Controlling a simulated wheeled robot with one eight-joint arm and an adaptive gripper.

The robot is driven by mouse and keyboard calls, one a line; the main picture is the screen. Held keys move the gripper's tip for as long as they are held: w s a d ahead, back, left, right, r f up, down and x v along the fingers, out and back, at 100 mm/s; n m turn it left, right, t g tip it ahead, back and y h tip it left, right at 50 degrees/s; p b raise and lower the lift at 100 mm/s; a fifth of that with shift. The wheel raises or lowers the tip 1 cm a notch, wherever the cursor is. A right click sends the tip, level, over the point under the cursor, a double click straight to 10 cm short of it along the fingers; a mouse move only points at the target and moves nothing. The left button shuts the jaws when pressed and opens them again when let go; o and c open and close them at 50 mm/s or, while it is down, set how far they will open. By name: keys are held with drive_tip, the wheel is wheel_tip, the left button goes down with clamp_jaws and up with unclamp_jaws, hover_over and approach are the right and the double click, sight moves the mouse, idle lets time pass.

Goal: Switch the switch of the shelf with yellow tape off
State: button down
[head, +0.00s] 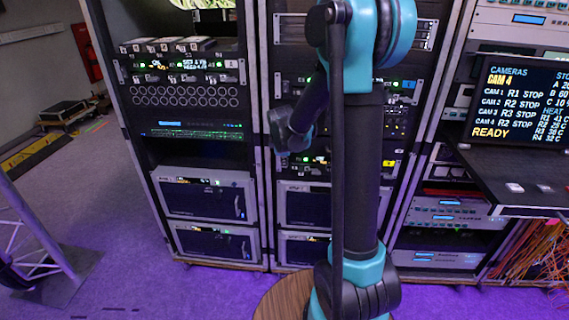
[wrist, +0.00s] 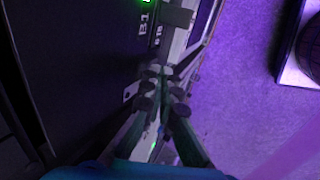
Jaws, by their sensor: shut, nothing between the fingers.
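My gripper (wrist: 163,78) is shut and empty in the wrist view, its dark fingertips together in front of a rack face. A dark panel (wrist: 80,60) lies to the left of the fingertips, with white lettering reading B1 and a green light (wrist: 143,2) at the top. In the head view the dark end of my arm hangs in front of the middle rack (head: 262,110), and my fingertips cannot be made out there. Small yellow marks (head: 387,163) show on the middle rack, partly behind my arm. I cannot tell whether they are tape, and no switch is clear.
A left rack (head: 185,125) holds several lit units. A desk (head: 515,180) with a cameras screen (head: 518,103) stands at the right. A truss stand (head: 35,240) is at the left. Purple floor (head: 130,240) is open at the left. Orange cables (head: 535,250) hang at the right.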

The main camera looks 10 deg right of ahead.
drive_tip(key=shift+w+d+r, duration=0.1)
drive_tip(key=shift+w, duration=0.35)
drive_tip(key=shift+r, duration=0.15)
drive_tip(key=shift+r, duration=0.7)
